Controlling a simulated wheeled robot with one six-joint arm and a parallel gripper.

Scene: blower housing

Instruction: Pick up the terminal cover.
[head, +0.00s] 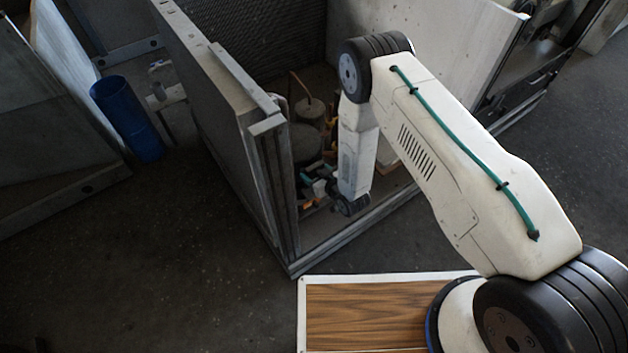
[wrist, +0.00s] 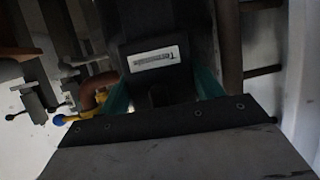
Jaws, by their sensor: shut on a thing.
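The terminal cover appears to be the dark box with a white label (wrist: 154,62) in the wrist view. My gripper (wrist: 163,82) has a teal finger on each side of it and is shut on it. The lower part of the box is hidden behind a dark, screwed edge in the foreground. In the head view my gripper (head: 318,187) is low inside the open housing, at the end of my downward-reaching arm. There the cover is too small and dark to make out clearly.
The housing's left panel (head: 230,110) stands close to my gripper, and its front sill (head: 360,226) runs below. Inside is a grey rounded unit (head: 305,142). In the wrist view, a brown pipe (wrist: 100,93) and a blue-and-yellow valve (wrist: 62,119) lie left of the box.

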